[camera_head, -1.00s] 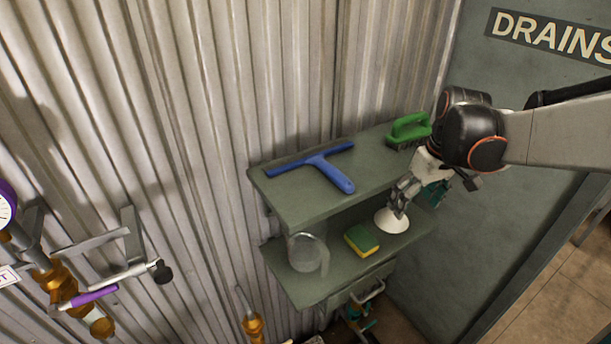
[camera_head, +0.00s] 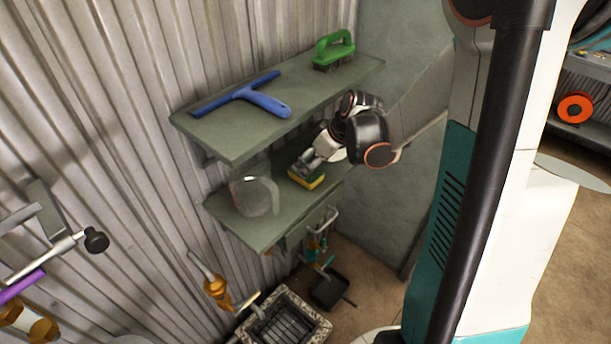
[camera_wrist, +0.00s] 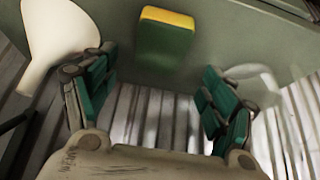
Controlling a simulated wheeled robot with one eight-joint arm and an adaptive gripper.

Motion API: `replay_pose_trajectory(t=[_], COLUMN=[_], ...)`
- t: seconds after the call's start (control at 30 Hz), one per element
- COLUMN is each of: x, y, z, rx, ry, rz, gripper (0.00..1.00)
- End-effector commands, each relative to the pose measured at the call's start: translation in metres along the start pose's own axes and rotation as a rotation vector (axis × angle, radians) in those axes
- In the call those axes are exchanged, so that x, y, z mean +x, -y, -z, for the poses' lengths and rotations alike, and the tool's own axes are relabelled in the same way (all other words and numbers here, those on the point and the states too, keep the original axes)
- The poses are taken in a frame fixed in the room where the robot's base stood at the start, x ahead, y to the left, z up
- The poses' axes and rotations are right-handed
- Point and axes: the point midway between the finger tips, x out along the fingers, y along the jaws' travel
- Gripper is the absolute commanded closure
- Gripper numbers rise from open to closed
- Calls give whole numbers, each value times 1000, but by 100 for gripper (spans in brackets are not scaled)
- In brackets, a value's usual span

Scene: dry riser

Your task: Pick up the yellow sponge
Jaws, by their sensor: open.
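The yellow sponge (camera_head: 307,180), with a green layer, lies on the lower shelf (camera_head: 245,228), to the right of a clear jug. My gripper (camera_head: 306,162) is over the shelf right at the sponge and hides part of it in the head view. In the wrist view the sponge (camera_wrist: 164,45) shows its green face and yellow edge. It lies beyond the open fingers (camera_wrist: 158,98), roughly centred between them sideways. The fingers hold nothing. Whether they touch the sponge cannot be told.
The clear jug (camera_head: 254,195) stands left of the sponge. A white flared object (camera_wrist: 58,40) is close to the left finger in the wrist view. A floor drain (camera_head: 284,320) lies below.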

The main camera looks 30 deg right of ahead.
Motion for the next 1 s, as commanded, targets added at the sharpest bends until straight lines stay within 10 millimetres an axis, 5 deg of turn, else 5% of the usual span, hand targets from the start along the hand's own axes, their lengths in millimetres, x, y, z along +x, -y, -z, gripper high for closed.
replay_pose_trajectory(t=[0.47,0.77,1.0], x=[51,55,55], y=[-2,-1,-1], z=[-6,-5,-5], rx=[-1,0,0], ry=[0,0,0], rz=[0,0,0], gripper=[22,22,52])
